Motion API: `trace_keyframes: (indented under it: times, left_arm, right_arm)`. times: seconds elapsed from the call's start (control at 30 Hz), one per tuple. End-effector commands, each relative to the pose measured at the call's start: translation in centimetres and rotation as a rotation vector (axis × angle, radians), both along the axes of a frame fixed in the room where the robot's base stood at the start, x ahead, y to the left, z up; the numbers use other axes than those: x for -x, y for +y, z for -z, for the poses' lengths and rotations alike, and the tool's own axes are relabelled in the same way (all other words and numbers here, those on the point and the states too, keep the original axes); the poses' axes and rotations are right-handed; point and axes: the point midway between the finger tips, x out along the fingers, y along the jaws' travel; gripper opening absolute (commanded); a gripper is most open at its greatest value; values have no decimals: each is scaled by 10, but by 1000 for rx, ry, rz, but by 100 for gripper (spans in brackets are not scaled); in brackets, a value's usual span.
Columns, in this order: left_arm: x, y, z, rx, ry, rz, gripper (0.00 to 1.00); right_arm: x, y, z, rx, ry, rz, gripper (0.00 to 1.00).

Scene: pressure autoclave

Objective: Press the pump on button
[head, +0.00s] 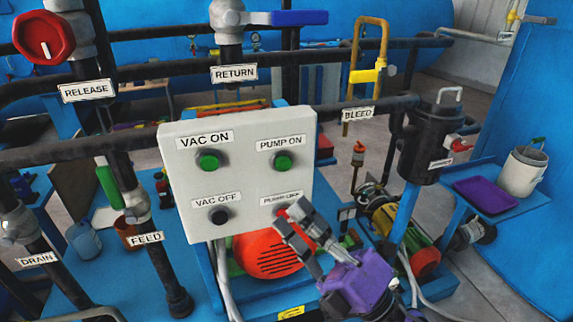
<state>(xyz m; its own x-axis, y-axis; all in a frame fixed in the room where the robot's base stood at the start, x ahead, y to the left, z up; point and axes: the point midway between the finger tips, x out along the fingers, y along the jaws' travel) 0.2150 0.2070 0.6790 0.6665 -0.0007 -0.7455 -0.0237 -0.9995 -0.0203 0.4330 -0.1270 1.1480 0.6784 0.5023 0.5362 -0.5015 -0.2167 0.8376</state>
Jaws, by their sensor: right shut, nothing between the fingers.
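The pump on button (283,161) is a round green button under the "PUMP ON" label, at the upper right of a pale control panel (240,200). My right gripper (290,213) is shut and empty, with its fingertips in front of the panel's lower right, below the pump on button. The fingers cover most of the lower right button and part of its label. I cannot tell whether they touch the panel. The green vac on button (208,160) is at upper left and the dark vac off button (219,216) is at lower left. My left gripper is not in view.
Dark pipes run behind and around the panel. A feed valve with a green handle (109,187) stands to the left, and a black canister (428,145) to the right. An orange-red motor (268,255) sits below the panel. The space before the green buttons looks clear.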

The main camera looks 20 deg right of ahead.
Motion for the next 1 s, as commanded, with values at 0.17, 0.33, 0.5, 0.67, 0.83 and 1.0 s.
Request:
trace_keyframes:
  times: [0.17, 0.33, 0.5, 0.67, 0.83, 1.0]
  left_arm:
    - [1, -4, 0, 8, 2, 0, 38]
    - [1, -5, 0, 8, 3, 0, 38]
    - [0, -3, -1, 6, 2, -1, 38]
    - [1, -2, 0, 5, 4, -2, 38]
    - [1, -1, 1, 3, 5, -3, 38]
    - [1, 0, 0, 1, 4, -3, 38]
  right_arm:
    - [0, 0, 0, -2, 1, 1, 0]
    - [-5, 0, 0, -3, 1, 0, 0]
    - [-24, 1, -1, -4, -1, 0, 0]
    - [-48, 1, 0, -4, 0, -1, 0]
    - [-69, 2, 0, -2, 0, 0, 0]
    - [-83, 2, 0, -5, 2, 0, 0]
